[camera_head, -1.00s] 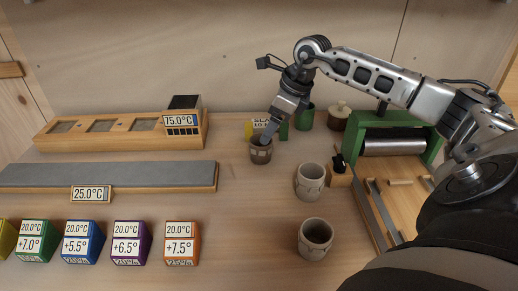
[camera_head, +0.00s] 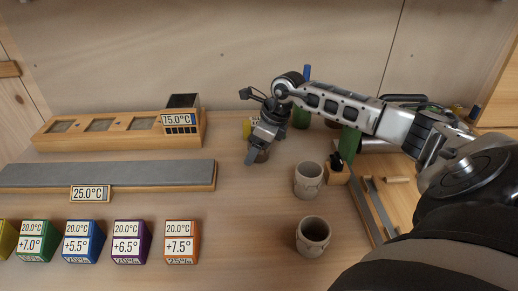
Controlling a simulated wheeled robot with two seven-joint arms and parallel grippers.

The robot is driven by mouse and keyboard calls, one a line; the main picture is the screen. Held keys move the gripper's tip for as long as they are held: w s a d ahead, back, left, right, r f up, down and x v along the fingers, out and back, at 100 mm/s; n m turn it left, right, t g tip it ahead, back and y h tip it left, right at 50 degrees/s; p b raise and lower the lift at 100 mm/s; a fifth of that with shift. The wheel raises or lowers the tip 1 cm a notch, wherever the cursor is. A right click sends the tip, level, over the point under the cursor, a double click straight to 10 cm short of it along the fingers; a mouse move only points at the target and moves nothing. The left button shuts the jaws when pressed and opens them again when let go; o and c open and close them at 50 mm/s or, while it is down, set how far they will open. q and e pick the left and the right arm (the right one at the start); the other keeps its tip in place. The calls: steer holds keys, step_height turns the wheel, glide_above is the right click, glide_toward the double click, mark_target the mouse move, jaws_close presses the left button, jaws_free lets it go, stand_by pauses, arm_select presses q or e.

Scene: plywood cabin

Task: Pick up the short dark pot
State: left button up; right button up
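The short dark pot (camera_head: 263,155) stands on the table in the middle of the head view. It is mostly hidden by my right gripper (camera_head: 254,155), which has come down over it from above and behind. One finger shows along the pot's left side. The other finger is hidden, so I cannot tell whether the gripper is open or closed on the pot. The pot still appears to rest on the table. My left gripper is not in view.
Two taller pale cups, one (camera_head: 308,180) behind the other (camera_head: 313,236), stand to the right. A grey slab (camera_head: 110,175) and coloured label blocks (camera_head: 84,241) are left.

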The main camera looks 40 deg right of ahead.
steer(key=c, duration=1)
steer(key=shift+o, duration=0.2)
steer(key=shift+r, duration=0.1)
